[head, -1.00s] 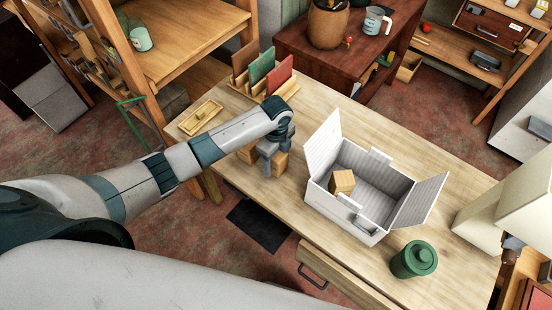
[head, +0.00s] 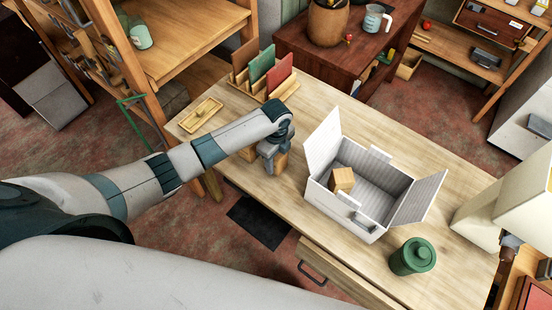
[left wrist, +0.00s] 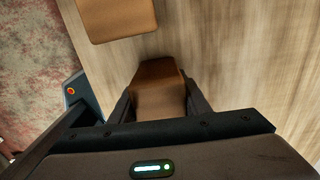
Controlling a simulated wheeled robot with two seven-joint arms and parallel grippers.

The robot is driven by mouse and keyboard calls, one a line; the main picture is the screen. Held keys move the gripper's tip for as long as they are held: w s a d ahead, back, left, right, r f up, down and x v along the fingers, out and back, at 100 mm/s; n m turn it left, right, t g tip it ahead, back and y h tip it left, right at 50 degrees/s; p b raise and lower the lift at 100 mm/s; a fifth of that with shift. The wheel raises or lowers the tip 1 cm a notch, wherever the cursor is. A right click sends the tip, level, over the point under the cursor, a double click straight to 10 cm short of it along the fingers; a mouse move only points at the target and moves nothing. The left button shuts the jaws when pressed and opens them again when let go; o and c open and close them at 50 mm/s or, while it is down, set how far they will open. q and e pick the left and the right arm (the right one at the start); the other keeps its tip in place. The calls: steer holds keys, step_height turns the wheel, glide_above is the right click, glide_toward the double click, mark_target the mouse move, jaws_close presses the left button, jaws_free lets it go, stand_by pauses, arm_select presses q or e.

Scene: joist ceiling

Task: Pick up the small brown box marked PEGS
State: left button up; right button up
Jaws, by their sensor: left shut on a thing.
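My left gripper (head: 271,168) is low over the left part of the wooden table. It is shut on a small brown box (left wrist: 160,85), which sits between the two fingers in the left wrist view. In the head view, part of that box (head: 281,163) shows beside the fingers. No marking is readable on either box, so I cannot tell which says PEGS. My right gripper is not in view.
An open white crate (head: 345,215) with a light brown box (head: 342,180) inside stands right of the gripper. A green canister (head: 412,257) is at the front right. A file rack (head: 262,88) and yellow tray (head: 201,115) are at the back left.

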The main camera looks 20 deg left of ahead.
arm_select(q)
steer(key=shift+r, duration=0.15)
step_height(320, 180, up, 8)
steer(key=b, duration=0.2)
steer(key=shift+w+r+b, duration=0.1)
steer(key=shift+r+b, duration=0.15)
steer(key=shift+b, duration=0.15)
steer(key=shift+r, duration=0.65)
steer(key=shift+r, duration=0.1)
